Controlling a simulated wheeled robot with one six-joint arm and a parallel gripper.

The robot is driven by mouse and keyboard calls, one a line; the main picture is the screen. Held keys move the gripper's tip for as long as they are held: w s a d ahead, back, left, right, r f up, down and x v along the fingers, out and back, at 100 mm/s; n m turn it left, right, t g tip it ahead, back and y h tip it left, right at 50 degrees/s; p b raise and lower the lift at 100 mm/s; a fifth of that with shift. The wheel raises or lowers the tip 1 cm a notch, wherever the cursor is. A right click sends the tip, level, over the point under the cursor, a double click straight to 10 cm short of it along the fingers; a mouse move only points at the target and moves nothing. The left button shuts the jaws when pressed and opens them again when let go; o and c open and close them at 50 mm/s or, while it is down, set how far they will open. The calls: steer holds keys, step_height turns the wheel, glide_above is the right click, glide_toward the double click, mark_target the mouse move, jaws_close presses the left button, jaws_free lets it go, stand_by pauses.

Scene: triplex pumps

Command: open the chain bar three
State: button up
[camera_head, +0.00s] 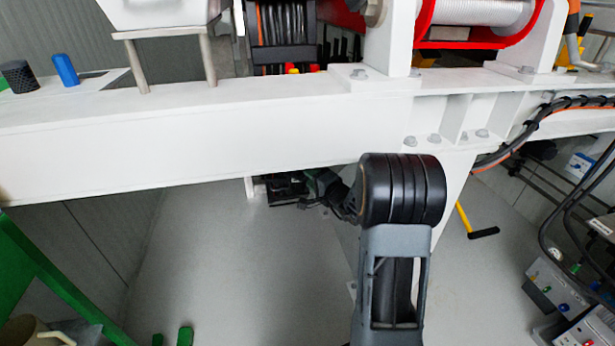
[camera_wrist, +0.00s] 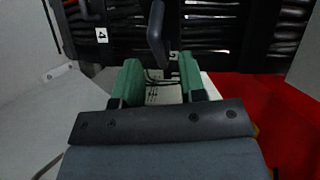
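My gripper (camera_wrist: 160,78) has two green fingers, which stand apart with a gap between them in the wrist view. A dark upright bar or handle (camera_wrist: 157,38) shows just beyond and above the fingertips, in line with the gap. I cannot tell whether it touches a finger, and nothing is clearly held. I see no number on it, so I cannot tell if it is chain bar three. A second dark bar (camera_wrist: 88,10) shows at the upper left. In the head view my gripper (camera_head: 322,186) is small and partly hidden by my arm, below the white beam.
A long white beam (camera_head: 200,150) crosses the head view above my arm. Dark cables (camera_head: 560,108) and control boxes (camera_head: 560,290) stand at the right. A green frame (camera_head: 45,270) stands at the left. A red surface (camera_wrist: 260,110) lies right of my gripper in the wrist view.

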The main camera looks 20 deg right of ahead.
steer(key=shift+x, duration=1.4)
steer(key=shift+c, duration=0.2)
jaws_close()
